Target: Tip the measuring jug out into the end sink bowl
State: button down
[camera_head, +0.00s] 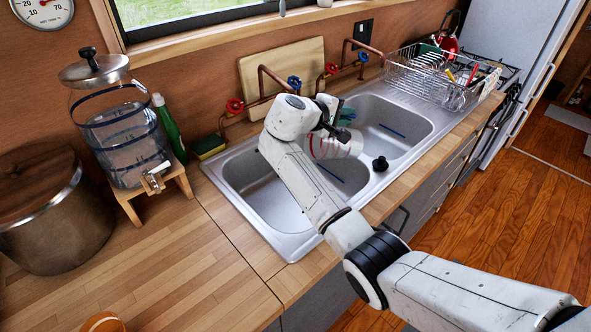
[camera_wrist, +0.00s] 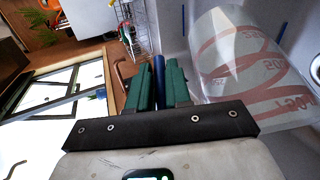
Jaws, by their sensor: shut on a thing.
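The clear measuring jug (camera_head: 338,146) with red markings is held over the double sink, above the part where the two bowls meet. It looks tilted towards its side; its contents cannot be made out. It also shows large at the right of the wrist view (camera_wrist: 245,70). My gripper (camera_head: 343,118) is beside the jug, and its green fingers (camera_wrist: 160,85) are closed around a dark blue bar, which looks like the jug's handle. The near-left sink bowl (camera_head: 262,190) is partly hidden by my arm. The far-right sink bowl (camera_head: 400,118) lies behind the jug.
Red-and-blue-handled taps (camera_head: 294,83) and a cutting board (camera_head: 282,68) stand behind the sink. A wire dish rack (camera_head: 440,75) is at the right. A glass dispenser (camera_head: 118,125) and a large pot (camera_head: 50,215) stand left. A black plug (camera_head: 380,163) sits near the front rim.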

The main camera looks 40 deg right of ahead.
aim_at(355, 134)
jog(key=shift+s+d+r+y, duration=0.2)
jog(key=shift+s+d+y, duration=0.1)
jog(key=shift+d, duration=0.15)
jog(key=shift+w+a+f, duration=0.1)
jog(key=shift+f, duration=0.05)
jog(key=shift+s+d+m+y, duration=0.3)
jog(key=shift+d+y, duration=0.3)
jog(key=shift+d, duration=0.15)
jog(key=shift+s+d+f+t+y+p, duration=0.1)
jog(key=shift+s+d+t+y+p, duration=0.1)
jog(key=shift+d+y, duration=0.15)
jog(key=shift+s+d+f+t+y+p, duration=0.1)
jog(key=shift+d+t+y, duration=0.1)
jog(key=shift+d+y, duration=0.15)
jog(key=shift+d+r+y+p, duration=0.2)
jog(key=shift+y+p, duration=0.1)
jog(key=shift+p, duration=0.35)
jog(key=s+d+f+m+t+y+p, duration=0.2)
jog(key=d+f+y+p, duration=0.3)
jog(key=d+y, duration=0.3)
jog(key=shift+s+f+m+t+y+p, duration=0.15)
jog(key=shift+s+m+t+y+p, duration=0.15)
jog(key=shift+s+t+y+p, duration=0.35)
